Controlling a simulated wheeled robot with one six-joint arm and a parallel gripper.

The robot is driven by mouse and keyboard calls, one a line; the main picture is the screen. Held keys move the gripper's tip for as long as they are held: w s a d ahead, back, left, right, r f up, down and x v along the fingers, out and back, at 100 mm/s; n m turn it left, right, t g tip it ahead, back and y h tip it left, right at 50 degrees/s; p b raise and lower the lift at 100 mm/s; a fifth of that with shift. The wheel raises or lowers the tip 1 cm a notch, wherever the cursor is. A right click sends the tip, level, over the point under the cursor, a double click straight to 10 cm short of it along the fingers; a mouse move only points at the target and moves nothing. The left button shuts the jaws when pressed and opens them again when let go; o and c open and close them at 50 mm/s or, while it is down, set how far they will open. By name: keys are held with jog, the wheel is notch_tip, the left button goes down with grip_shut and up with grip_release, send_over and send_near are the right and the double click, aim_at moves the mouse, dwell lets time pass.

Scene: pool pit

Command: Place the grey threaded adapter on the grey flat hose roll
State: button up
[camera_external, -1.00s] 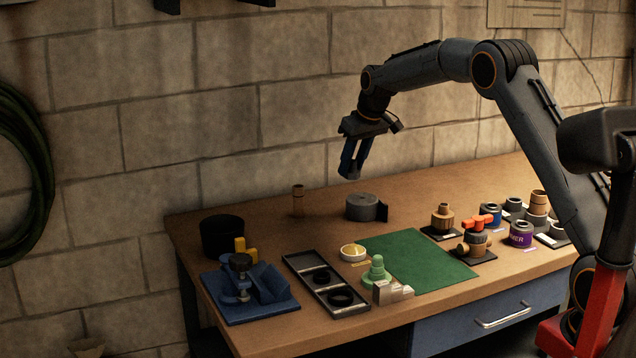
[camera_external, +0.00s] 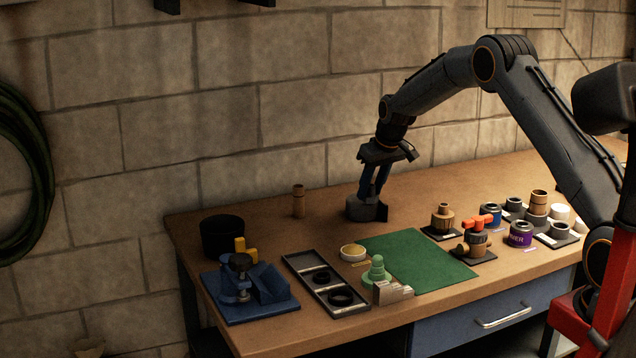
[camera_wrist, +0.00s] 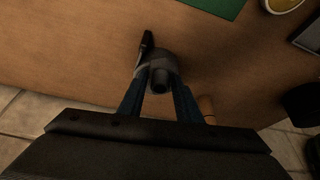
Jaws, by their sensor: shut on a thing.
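The grey flat hose roll (camera_external: 357,210) lies on the bench towards the wall, its dark loose end (camera_external: 382,212) standing at its right side. It also shows in the wrist view (camera_wrist: 152,62), beyond my fingertips. My gripper (camera_external: 373,194) points down directly over the roll, its blue fingers low at the roll's top. In the wrist view the fingers are shut on a small dark, round piece, the grey threaded adapter (camera_wrist: 160,82), with its open end facing the camera. Fingers hide it in the external view. I cannot tell whether it touches the roll.
A brown cylinder (camera_external: 299,201) stands left of the roll. Several fittings and cans stand at right. Bare bench surrounds the roll.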

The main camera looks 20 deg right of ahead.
jog(key=shift+f, duration=0.3)
jog(key=shift+f, duration=0.15)
jog(key=o, duration=1)
jog(key=shift+o, duration=0.2)
jog(key=shift+s+r, duration=0.1)
jog(key=shift+r, duration=0.4)
jog(key=a+b+v, duration=0.1)
jog(key=b+v, duration=0.3)
jog(key=v, duration=0.7)
jog(key=s+f+g, duration=0.1)
jog(key=s+f, duration=0.2)
jog(key=s, duration=1.2)
jog(key=s+f+m+g, duration=0.1)
jog(key=s+f, duration=0.3)
jog(key=s, duration=1.1)
jog(key=s+f+g, duration=0.1)
jog(key=s+f, duration=0.3)
jog(key=s, duration=1)
jog(key=shift+s+a+m+h, duration=0.25)
jog(key=shift+s+m+h, duration=0.05)
jog(key=shift+s, duration=0.1)
jog(key=shift+f, duration=0.1)
